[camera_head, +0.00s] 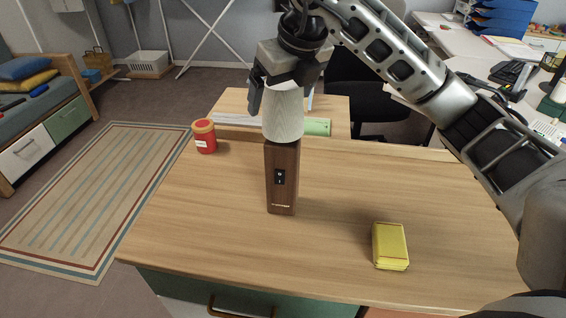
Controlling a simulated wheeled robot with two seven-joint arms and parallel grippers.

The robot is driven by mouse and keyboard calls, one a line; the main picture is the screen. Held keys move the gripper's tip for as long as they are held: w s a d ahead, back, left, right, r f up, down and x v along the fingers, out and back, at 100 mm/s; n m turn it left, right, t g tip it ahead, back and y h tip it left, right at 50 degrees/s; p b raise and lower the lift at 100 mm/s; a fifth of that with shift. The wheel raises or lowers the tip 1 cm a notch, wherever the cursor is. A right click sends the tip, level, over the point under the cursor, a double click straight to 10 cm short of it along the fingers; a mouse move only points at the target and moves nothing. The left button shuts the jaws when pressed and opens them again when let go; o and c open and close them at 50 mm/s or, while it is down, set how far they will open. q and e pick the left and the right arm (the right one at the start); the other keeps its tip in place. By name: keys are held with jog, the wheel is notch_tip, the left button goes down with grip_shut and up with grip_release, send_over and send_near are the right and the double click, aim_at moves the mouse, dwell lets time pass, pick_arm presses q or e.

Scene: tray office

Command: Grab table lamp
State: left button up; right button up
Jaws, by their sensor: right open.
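The table lamp stands upright on the wooden table, with a dark brown wooden base (284,190) and a white ribbed shade (284,116) on top. Its base has a small black panel on the front. My right gripper (280,98) is at the top of the shade, its arm coming in from the upper right. Its jaws are open, with one finger seen at the left of the shade. The gripper hides the top of the shade, and I cannot tell whether the fingers touch it. My left gripper is not in view.
Green and white items (317,127) lie behind the lamp. The table's front left is clear.

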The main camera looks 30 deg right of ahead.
jog(key=shift+x, duration=0.75)
jog(key=c, duration=1.8)
jog(key=shift+r, duration=0.1)
grip_shut()
